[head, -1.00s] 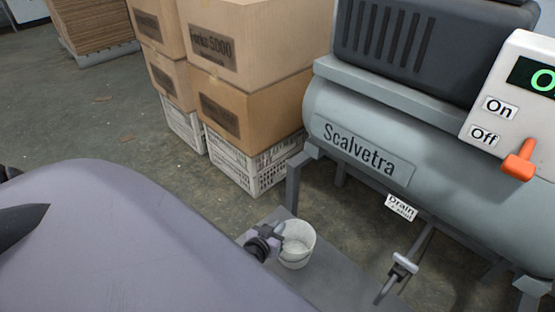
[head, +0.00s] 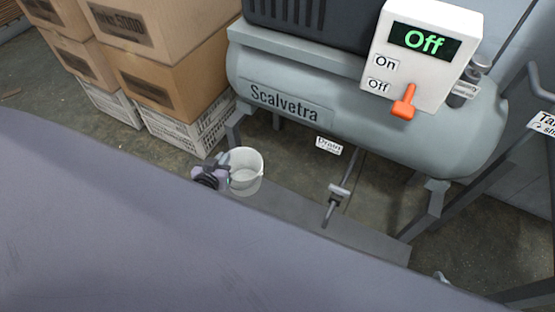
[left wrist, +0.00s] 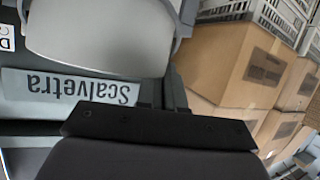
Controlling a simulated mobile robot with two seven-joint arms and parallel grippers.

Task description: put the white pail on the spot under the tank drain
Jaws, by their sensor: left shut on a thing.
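The white pail (head: 247,176) is upright near the left end of a low grey platform in the head view. My left gripper (head: 225,170) is at the pail's left side and is shut on it. I cannot tell whether the pail rests on the platform or hangs just above it. In the left wrist view the pail (left wrist: 100,35) fills the top left, beyond the fingers (left wrist: 163,95). The tank drain (head: 338,192), a small valve on a thin pipe, is right of the pail, below the Drain label (head: 329,146). No marked spot is visible. My right gripper is out of view.
The grey tank (head: 370,120) stands behind the pail, with a control box (head: 425,55) reading Off. Stacked boxes (head: 165,50) and crates (head: 190,130) stand at the left. The grey platform (head: 365,238) is bare below the drain valve.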

